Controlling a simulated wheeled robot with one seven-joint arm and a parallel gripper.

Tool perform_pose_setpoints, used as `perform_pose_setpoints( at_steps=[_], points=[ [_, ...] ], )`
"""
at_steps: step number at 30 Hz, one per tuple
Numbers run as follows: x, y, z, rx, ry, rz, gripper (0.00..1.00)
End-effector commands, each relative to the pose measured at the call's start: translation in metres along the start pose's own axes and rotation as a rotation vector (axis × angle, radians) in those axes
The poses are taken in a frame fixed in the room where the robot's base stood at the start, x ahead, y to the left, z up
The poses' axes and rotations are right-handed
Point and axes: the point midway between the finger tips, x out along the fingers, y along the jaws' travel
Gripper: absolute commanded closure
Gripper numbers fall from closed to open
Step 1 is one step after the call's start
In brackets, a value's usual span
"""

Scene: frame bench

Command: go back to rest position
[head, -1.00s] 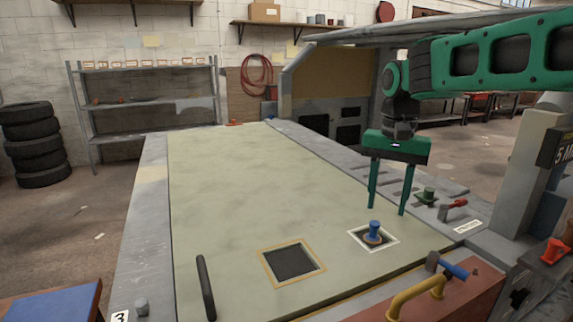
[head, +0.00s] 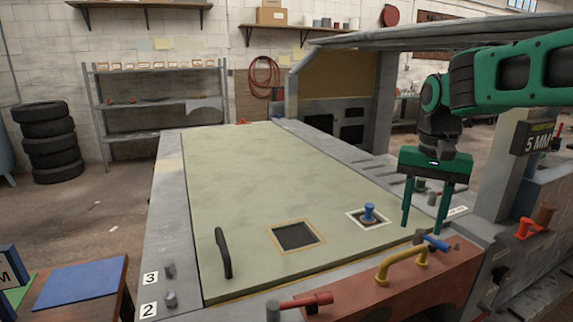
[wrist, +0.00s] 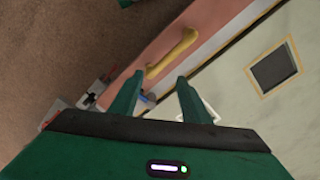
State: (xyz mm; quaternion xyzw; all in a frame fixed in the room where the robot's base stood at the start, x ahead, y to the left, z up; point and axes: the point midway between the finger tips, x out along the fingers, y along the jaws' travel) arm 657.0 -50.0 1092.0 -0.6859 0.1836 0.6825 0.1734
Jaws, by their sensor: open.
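My green gripper (head: 424,227) hangs from the green arm at the right of the head view, fingers pointing down. The fingers are apart with nothing between them. It is above the right border of the bench (head: 240,195), right of the blue-knobbed piece (head: 369,212), which stands upright in a white-outlined square on the pale green top. In the wrist view both fingers (wrist: 155,90) show spread, with the bench's red front and its yellow handle (wrist: 172,52) beyond them. The blue-knobbed piece is not clearly visible there.
A dark square (head: 296,236) framed in orange and a black handle (head: 223,253) are on the bench top. A yellow handle (head: 400,262) and a red clamp (head: 305,303) are along the front. A blue-topped table (head: 80,280) stands at front left. The middle of the top is clear.

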Motion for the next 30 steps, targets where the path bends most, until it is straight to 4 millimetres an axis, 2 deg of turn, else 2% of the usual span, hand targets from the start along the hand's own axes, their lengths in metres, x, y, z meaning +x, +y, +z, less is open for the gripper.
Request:
perform_pose_setpoints(
  at_steps=[8, 11, 12, 15, 18, 21, 24, 30],
  points=[
    [0.026, 0.083, 0.028, 0.030, 0.003, 0.007, 0.57],
    [0.044, 0.124, 0.051, 0.041, 0.001, 0.007, 0.57],
    [0.053, 0.142, 0.062, 0.047, -0.001, 0.005, 0.57],
    [0.078, 0.180, 0.095, 0.052, -0.007, -0.001, 0.57],
    [0.098, 0.204, 0.122, 0.053, -0.012, -0.009, 0.57],
    [0.112, 0.217, 0.141, 0.049, -0.016, -0.015, 0.57],
    [0.118, 0.223, 0.149, 0.046, -0.018, -0.019, 0.57],
    [0.120, 0.224, 0.151, 0.045, -0.018, -0.019, 0.57]
  ],
)
